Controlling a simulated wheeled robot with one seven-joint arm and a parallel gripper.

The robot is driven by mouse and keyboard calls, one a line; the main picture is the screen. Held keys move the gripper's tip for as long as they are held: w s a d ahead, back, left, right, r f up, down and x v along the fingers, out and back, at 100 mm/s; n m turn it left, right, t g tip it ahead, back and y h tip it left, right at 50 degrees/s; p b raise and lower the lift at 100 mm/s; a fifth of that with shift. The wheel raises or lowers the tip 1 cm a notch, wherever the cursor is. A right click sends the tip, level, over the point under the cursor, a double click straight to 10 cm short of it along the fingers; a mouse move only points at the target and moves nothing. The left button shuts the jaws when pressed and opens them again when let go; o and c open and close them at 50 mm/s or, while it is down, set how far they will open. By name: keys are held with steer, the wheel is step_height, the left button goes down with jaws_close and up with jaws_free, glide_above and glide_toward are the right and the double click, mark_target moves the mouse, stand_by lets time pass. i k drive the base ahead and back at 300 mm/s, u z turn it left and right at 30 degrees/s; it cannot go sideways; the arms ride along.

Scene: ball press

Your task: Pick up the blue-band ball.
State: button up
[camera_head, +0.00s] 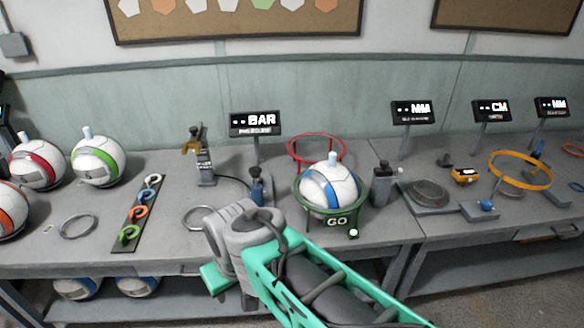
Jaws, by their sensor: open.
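The blue-band ball (335,181), white with a blue stripe, sits in a dark green ring stand (333,222) marked GO on the bench. A pale blue peg stands up from its top. My gripper (216,281) is at the end of my arm, low and to the left of the ball, in front of the bench's front edge. It is apart from the ball and open; its fingers are mostly hidden behind my grey wrist, and I see nothing held in it.
A red ring (317,136) stands behind the ball, a small dark blue device (257,189) left of it and a grey block (381,184) right of it. Red-band (37,163) and green-band (98,160) balls sit at left.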

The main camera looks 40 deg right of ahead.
mark_target(330, 184)
steer(key=z, duration=1.2)
steer(key=k, duration=0.3)
steer(key=u, duration=1.6)
steer(key=i, duration=0.5)
steer(key=u, duration=0.05)
